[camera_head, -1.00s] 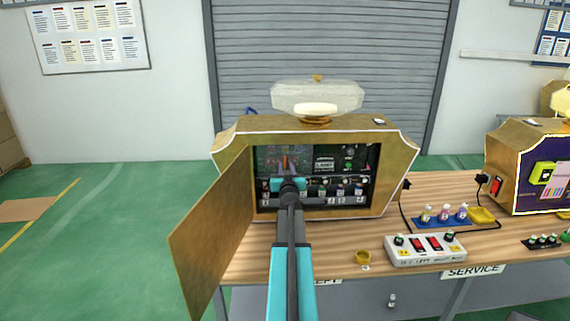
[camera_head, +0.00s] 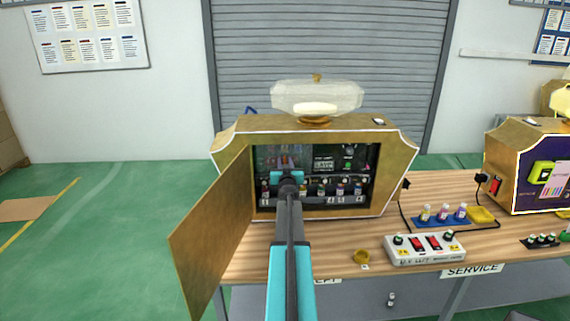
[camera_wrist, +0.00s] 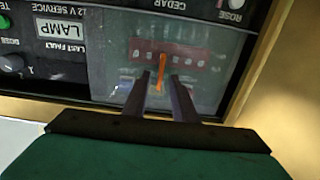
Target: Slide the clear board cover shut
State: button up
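The clear board cover (camera_wrist: 222,70) is a see-through pane inside the open machine. An orange upright tab (camera_wrist: 161,70) stands at the strip. My gripper (camera_wrist: 160,74) has its two fingers either side of the tab, with a narrow gap on each side. I cannot see either finger touching it. In the head view my gripper (camera_head: 288,174) is at the left part of the machine's interior, and my arm hides some of it.
The machine's gold door (camera_head: 212,230) hangs open to the left. Its gold housing frame (camera_head: 395,165) surrounds the opening. A white switch box (camera_head: 425,258) stands on the wooden bench (camera_head: 335,240).

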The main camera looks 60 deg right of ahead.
grip_shut()
dwell(1.3)
